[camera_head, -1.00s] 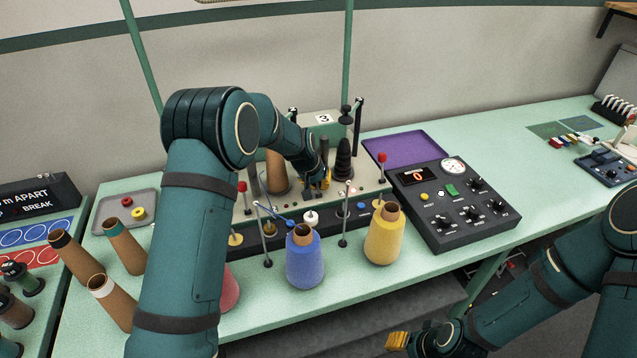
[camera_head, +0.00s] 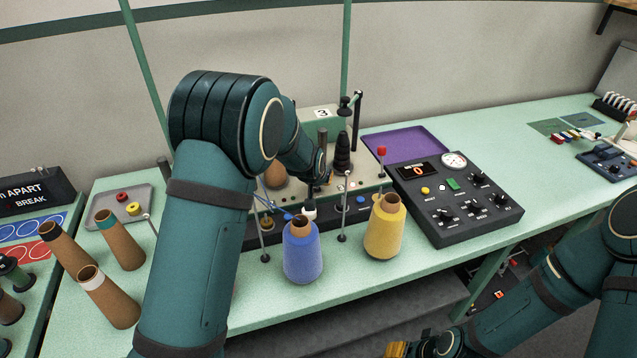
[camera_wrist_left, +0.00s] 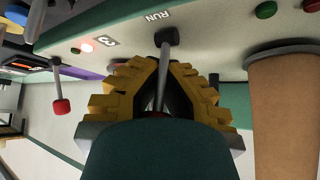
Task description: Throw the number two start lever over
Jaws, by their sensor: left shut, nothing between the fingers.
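The number two start lever (camera_wrist_left: 163,80) shows in the left wrist view as a thin metal rod on a dark pivot, with RUN printed beside the pivot. A little red shows at its other end, mostly hidden by my gripper body. My left gripper (camera_wrist_left: 165,66) is shut, its yellow fingers lying right along the rod; I cannot tell whether they touch it. In the head view the left gripper (camera_head: 318,192) is mostly hidden by my arm at the machine front. My right gripper (camera_head: 397,349) is at the bottom edge, its jaws unclear.
The red-knobbed number three lever (camera_head: 382,152) stands right of my left gripper. A blue yarn cone (camera_head: 303,258) and a yellow one (camera_head: 385,232) stand in front. The control box (camera_head: 455,200) and purple tray (camera_head: 405,148) lie to the right. A brown cone (camera_wrist_left: 283,110) is close by.

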